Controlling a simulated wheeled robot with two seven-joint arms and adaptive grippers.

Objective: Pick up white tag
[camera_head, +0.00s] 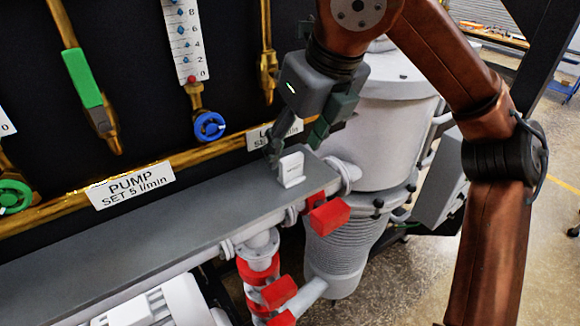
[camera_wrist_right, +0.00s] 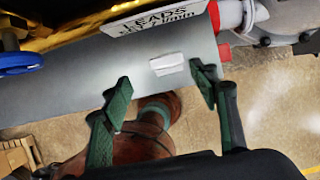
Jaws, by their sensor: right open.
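The white tag (camera_head: 291,169) stands upright on the grey shelf (camera_head: 180,228), near the shelf's right end. In the right wrist view the white tag (camera_wrist_right: 167,64) lies ahead of the fingertips, between their lines. My right gripper (camera_head: 296,140) is just above and behind the tag in the head view. In the wrist view its two green-padded fingers (camera_wrist_right: 160,90) are apart with nothing between them. The tag looks clear of both fingers, though one fingertip comes close to it in the head view. My left gripper is not in view.
A black panel behind the shelf carries brass pipes, a PUMP label (camera_head: 130,185), a partly hidden LEADS label (camera_wrist_right: 155,20) and a blue knob (camera_head: 209,126). Red valve handles (camera_head: 329,215) sit below the shelf's right end. A large grey vessel (camera_head: 385,140) stands to the right. The shelf left of the tag is clear.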

